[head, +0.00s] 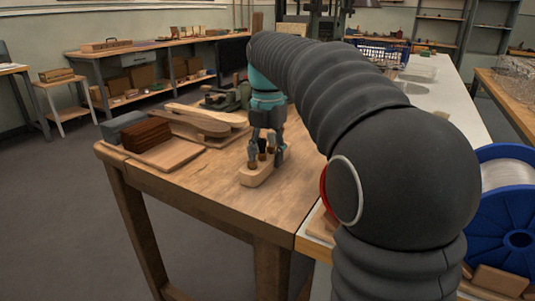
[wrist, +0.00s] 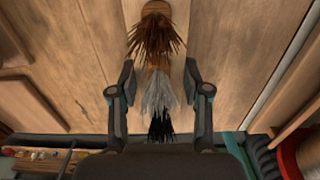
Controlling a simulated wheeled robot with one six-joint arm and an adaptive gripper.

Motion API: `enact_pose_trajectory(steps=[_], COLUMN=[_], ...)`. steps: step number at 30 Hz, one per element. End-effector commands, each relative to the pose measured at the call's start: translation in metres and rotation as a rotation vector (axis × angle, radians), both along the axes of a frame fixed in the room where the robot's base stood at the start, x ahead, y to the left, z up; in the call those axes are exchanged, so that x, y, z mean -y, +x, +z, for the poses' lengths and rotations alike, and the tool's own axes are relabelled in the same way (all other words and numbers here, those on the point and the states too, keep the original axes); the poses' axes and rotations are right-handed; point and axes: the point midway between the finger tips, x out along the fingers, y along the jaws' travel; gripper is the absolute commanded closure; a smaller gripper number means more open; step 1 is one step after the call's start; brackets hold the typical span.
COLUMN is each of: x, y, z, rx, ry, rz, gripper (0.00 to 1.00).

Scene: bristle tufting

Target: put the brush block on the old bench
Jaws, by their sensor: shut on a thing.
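The brush block (head: 257,175) is a pale, round-ended wooden bar with bristle tufts on top. It is at the wooden bench (head: 200,189), on its top or just above it; I cannot tell which. My gripper (head: 266,155) points down over the block and is shut on it. In the wrist view the block (wrist: 155,7) runs lengthwise between my two fingers, with brown, pale grey and black tufts. The tufts hide most of the block there, and the finger contact is hard to see.
Dark brown blocks (head: 146,136), a grey box (head: 124,126) and pale wooden paddle shapes (head: 200,122) fill the bench's back left. A blue spool (head: 518,215) stands at the right. The bench's front left is bare. A white worktop (head: 440,112) runs behind my arm.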

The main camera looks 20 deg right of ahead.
Motion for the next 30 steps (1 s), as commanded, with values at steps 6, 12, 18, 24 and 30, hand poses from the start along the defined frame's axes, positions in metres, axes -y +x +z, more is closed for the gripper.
enact_pose_trajectory(steps=[6,12,18,24,30], x=[0.000,0.000,0.000,0.000,0.000], y=[0.000,0.000,0.000,0.001,0.001], z=[-0.002,-0.002,0.000,0.022,0.063], rx=[0.000,0.000,0.000,0.003,0.003], ry=[0.000,0.000,0.000,0.000,0.000], rz=[0.000,0.000,0.000,0.000,0.000], gripper=[0.40,0.27,0.27,0.27,0.27])
